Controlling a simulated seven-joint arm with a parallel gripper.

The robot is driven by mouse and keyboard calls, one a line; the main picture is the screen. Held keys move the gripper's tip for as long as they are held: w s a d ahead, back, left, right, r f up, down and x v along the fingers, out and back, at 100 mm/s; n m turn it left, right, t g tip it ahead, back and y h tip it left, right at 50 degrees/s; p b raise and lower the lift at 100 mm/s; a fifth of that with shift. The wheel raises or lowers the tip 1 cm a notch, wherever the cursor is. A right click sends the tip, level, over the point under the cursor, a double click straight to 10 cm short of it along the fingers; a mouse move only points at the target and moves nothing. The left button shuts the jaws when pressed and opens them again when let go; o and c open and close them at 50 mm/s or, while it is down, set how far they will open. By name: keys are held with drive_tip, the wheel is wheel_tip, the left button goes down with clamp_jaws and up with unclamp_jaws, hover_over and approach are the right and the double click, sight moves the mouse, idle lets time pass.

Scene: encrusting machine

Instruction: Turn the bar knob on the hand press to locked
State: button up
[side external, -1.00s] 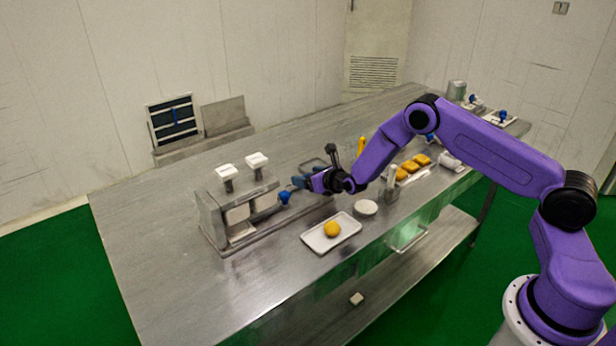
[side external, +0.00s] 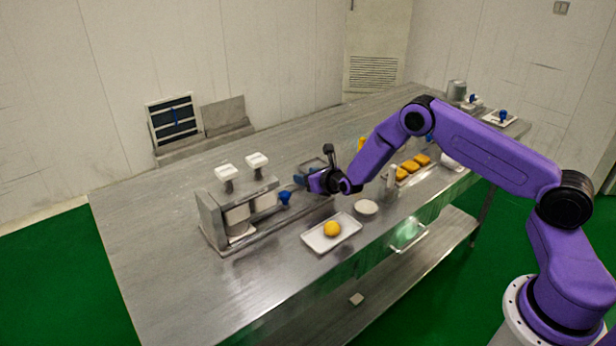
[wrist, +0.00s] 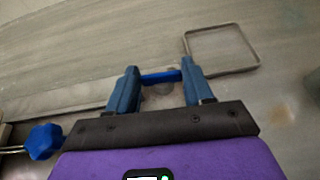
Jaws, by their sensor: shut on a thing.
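The hand press (side external: 212,222) is a metal frame on the left half of the table, with two white-topped plungers (side external: 257,160). Its blue bar knob (wrist: 160,77) shows in the wrist view as a short bar spanning the gap between my fingertips. My gripper (wrist: 159,80) has blue fingers and is shut on the bar's ends. In the side view my gripper (side external: 302,181) is low over the table at the press's right end and hides the bar knob. Which setting the knob stands at cannot be told.
A blue faceted knob (side external: 285,198) on the press is close by my gripper; it also shows in the wrist view (wrist: 43,141). A thin rectangular metal frame (wrist: 257,62) lies near the fingers. A white tray (side external: 312,240) with a yellow ball (side external: 331,229) and a white dish (side external: 366,207) are nearer the front edge.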

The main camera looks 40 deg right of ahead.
drive_tip(key=shift+a+m+h, duration=0.15)
drive_tip(key=shift+m+h, duration=0.5)
drive_tip(key=shift+h, duration=0.1)
drive_tip(key=shift+a+m+h, duration=0.15)
drive_tip(key=shift+m+h, duration=0.5)
drive_tip(key=shift+h, duration=0.1)
drive_tip(key=shift+w+m+g+h, duration=0.1)
drive_tip(key=shift+m+g+h, duration=0.7)
drive_tip(key=shift+m+h, duration=0.5)
drive_tip(key=o, duration=1)
drive_tip(key=shift+o, duration=0.2)
drive_tip(key=v, duration=1.7)
drive_tip(key=shift+a, duration=0.35)
drive_tip(key=shift+c, duration=0.3)
